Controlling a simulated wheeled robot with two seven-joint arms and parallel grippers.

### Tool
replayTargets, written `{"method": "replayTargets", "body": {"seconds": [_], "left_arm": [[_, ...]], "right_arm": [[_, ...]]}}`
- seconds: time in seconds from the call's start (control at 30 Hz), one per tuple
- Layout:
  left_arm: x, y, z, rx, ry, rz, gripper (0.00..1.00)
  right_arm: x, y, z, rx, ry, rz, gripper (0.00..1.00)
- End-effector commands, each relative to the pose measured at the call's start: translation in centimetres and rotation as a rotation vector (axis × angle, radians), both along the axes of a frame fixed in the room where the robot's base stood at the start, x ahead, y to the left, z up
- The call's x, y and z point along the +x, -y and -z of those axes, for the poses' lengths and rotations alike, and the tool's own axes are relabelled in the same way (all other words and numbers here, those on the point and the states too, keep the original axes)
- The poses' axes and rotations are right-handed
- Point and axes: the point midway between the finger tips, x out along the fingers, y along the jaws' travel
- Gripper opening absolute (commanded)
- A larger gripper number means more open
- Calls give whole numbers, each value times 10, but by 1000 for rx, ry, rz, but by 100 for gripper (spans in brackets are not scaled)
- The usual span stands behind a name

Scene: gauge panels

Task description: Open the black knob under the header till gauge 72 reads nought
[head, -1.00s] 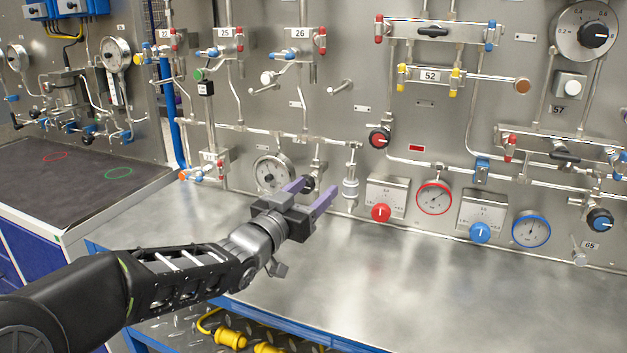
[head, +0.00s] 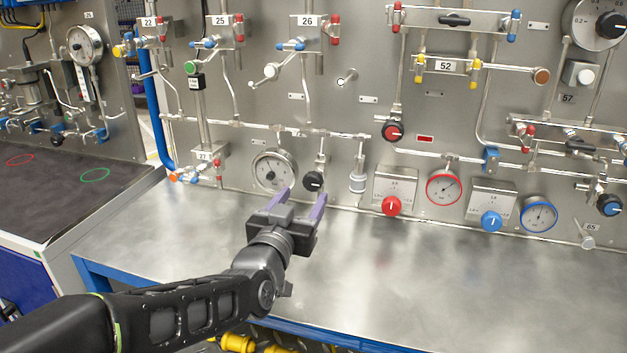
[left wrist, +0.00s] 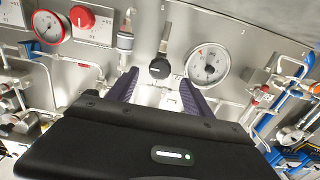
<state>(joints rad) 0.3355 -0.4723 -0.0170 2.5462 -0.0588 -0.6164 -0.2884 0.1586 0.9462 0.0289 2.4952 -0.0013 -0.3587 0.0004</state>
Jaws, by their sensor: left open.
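A black knob (head: 313,181) sits on the panel at the foot of a short vertical pipe under the horizontal header pipe (head: 330,132). A round white-faced gauge (head: 273,171) is just left of it; its number and reading are too small to make out. My left gripper (head: 303,198) is open and empty, its purple fingers pointing at the panel just below and in front of the knob. In the left wrist view the knob (left wrist: 160,68) shows beyond the gap between the fingertips (left wrist: 158,88), apart from them, with the gauge (left wrist: 208,65) to its right. My right gripper is not in view.
A glass-like fitting (head: 358,181) hangs right of the black knob. Farther right are a red knob (head: 391,206), a red-rimmed gauge (head: 444,188) and a blue knob (head: 492,221). The metal bench top (head: 400,270) below is clear.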

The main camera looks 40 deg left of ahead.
Motion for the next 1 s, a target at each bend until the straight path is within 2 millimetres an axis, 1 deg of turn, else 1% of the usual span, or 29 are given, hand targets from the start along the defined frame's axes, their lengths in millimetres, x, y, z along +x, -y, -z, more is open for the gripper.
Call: {"method": "replayTargets", "body": {"seconds": [0.07, 0.3, 0.37, 0.5, 0.6, 0.73, 1.0], "left_arm": [[4, -1, -3, -1, -2, 0, 59], [24, -8, -5, -3, -4, 1, 59], [34, -12, -1, -1, -3, 1, 59], [55, -19, -1, 0, -1, 1, 59], [65, -22, -1, 0, -1, 1, 59], [71, -25, -1, 0, 1, 0, 59], [71, -25, 0, 0, 1, 1, 58]], "right_arm": [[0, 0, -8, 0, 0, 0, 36], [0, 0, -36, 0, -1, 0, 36], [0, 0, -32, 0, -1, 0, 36], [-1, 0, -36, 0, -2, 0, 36], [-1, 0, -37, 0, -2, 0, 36], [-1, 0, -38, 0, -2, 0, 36], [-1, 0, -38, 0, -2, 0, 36]]}}
